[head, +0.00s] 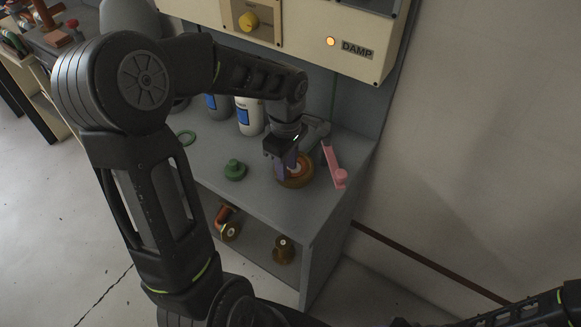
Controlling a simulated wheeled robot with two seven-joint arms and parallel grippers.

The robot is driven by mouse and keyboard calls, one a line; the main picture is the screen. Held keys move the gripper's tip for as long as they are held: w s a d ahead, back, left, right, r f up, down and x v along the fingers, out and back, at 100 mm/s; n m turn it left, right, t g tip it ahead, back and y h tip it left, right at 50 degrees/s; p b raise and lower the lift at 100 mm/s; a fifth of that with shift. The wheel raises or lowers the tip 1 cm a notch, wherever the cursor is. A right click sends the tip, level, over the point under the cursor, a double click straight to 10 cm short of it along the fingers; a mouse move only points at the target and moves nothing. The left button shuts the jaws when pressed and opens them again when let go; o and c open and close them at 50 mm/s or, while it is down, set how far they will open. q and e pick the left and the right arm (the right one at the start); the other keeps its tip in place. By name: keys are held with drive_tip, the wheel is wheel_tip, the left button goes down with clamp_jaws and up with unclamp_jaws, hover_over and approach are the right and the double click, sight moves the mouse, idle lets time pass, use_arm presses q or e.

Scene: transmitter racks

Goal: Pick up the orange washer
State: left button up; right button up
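A round orange-brown piece (303,178) lies on the grey shelf top near its right end. It is the only orange ring-like thing I see there, and my gripper partly covers it. My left gripper (288,168) points down over this piece, with its purple-grey fingers at the piece's left and middle part. I cannot tell whether the fingers touch it or how far apart they are. My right arm shows only at the bottom right, and its gripper is out of view.
On the shelf top (262,203) are a green knob-like piece (235,170), a green ring (186,137), a pink handle (335,168) and white-and-blue bottles (249,117). Brown spool-like pieces (284,250) stand on the lower shelf. A panel marked DAMP (357,49) overhangs the back.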

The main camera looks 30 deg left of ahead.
use_arm(q)
drive_tip(key=shift+c, duration=0.4)
clamp_jaws()
idle(0.5)
